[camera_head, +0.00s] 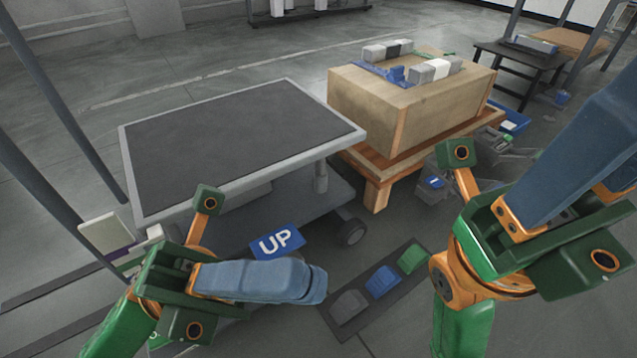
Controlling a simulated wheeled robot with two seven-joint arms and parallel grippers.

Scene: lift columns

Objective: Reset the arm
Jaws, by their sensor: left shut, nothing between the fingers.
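My left arm comes in from the lower left, with green and orange parts. Its blue-grey gripper (312,285) points to the right, low in the picture, in front of the blue "UP" sign (276,243). It is shut and nothing shows held in it. My right arm comes up from the lower right, and its blue-grey part runs out of the picture at the right edge. The right fingertips are not visible.
A cart (240,197) with a dark top stands ahead on the left. Right of it, a wooden crate (365,108) bearing several grey, white and blue parts sits on a wooden stand (378,192). A dark strip (345,327) with coloured pads lies on the floor. A dark table (515,57) stands behind.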

